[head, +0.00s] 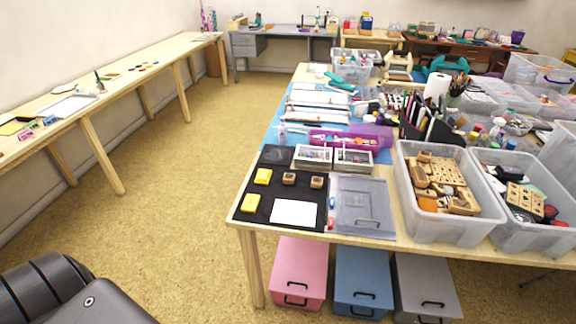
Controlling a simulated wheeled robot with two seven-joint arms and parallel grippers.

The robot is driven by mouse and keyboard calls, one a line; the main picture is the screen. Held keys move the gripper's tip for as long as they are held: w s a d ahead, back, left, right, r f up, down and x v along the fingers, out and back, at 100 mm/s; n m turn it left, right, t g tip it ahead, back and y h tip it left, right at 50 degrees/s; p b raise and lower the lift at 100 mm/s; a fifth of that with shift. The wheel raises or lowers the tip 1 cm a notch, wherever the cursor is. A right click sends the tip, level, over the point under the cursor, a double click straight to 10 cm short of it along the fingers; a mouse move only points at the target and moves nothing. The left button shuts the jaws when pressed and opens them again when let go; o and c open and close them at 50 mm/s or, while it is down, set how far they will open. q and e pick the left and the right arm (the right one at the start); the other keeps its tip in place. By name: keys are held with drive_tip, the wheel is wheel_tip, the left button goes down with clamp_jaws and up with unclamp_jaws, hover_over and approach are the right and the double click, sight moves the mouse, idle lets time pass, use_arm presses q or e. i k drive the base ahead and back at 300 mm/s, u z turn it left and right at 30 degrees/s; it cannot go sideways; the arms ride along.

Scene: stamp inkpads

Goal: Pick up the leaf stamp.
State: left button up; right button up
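Two small wooden stamps stand on a black mat (258,220) at the table's near left corner. The left stamp (289,179) and the right stamp (317,182) sit side by side, a small gap apart. Each has a dark mark on top, too small for me to tell which is the leaf. Two yellow inkpads lie left of them, a far inkpad (263,176) and a near inkpad (250,203). A white card (295,213) lies in front of the stamps. Neither of my grippers is in view.
A grey lidded case (363,205) lies right of the mat. Two white-framed boxes (314,157) stand behind the stamps. A clear tub (408,200) of wooden pieces stands further right. Pink (299,270) and blue drawers sit under the table. The floor (180,235) at left is clear.

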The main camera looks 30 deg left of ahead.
sight(317, 182)
drive_tip(key=k, duration=1.3)
drive_tip(key=z, duration=0.7)
drive_tip(key=i, duration=1.55)
drive_tip(key=u, duration=0.7)
